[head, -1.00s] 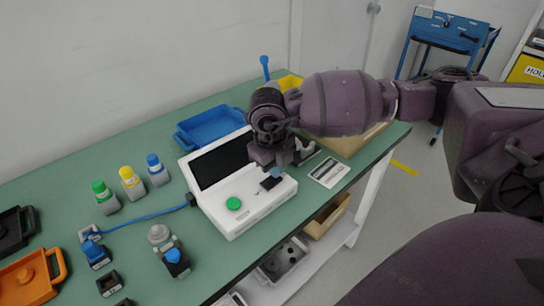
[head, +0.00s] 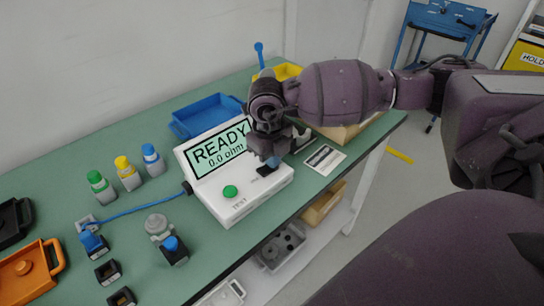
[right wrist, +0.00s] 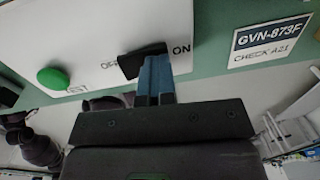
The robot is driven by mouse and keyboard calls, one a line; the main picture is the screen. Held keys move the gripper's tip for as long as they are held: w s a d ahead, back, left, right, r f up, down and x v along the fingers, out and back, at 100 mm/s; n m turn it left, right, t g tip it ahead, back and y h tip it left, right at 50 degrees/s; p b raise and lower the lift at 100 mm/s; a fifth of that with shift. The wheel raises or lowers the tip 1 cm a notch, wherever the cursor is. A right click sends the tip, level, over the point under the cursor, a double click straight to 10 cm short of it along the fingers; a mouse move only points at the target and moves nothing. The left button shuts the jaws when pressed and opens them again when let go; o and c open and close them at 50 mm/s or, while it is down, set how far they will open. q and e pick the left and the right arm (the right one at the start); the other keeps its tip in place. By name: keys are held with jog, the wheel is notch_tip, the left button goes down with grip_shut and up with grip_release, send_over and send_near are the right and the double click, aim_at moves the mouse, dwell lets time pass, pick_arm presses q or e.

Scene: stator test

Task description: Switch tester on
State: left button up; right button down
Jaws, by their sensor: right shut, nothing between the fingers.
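The white tester (head: 240,199) stands on the green bench. Its screen (head: 217,151) is lit and reads "READY 0.0 ohm". A green button (head: 230,191) sits on its front panel, above the word "TEST". The black rocker switch (head: 266,170) is partly covered by my gripper in the head view. In the right wrist view the switch (right wrist: 142,60) lies between the "OFF" and "ON" marks. My right gripper (head: 273,160) is shut and empty, its blue fingertips (right wrist: 154,72) at the switch, seemingly touching it. My left gripper is not in view.
A blue cable (head: 145,208) runs from the tester's left side. Green, yellow and blue-capped bottles (head: 127,173) stand left of it. A blue tray (head: 205,117) lies behind, and a label card (head: 325,159) lies to the right. An orange tray (head: 30,271) is at the front left.

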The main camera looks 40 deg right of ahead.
aim_at(264, 170)
jog(key=shift+a, duration=0.25)
jog(key=shift+a+r, duration=0.2)
jog(key=shift+a, duration=0.35)
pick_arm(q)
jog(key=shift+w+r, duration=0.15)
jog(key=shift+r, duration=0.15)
pick_arm(e)
notch_tip(264, 170, up, 2)
jog(key=shift+w+d+r+p, duration=0.1)
jog(key=shift+w+p, duration=0.05)
jog(key=shift+p, duration=0.55)
jog(key=r, duration=0.2)
jog(key=a+r+p, duration=0.1)
jog(key=r, duration=0.1)
jog(key=shift+s+a, duration=0.1)
jog(key=shift+s, duration=0.15)
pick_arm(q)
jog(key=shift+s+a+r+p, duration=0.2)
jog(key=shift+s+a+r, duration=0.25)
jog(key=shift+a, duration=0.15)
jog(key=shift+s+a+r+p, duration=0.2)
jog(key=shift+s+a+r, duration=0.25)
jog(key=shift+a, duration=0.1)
pick_arm(e)
notch_tip(264, 170, up, 8)
jog(key=shift+a, duration=0.35)
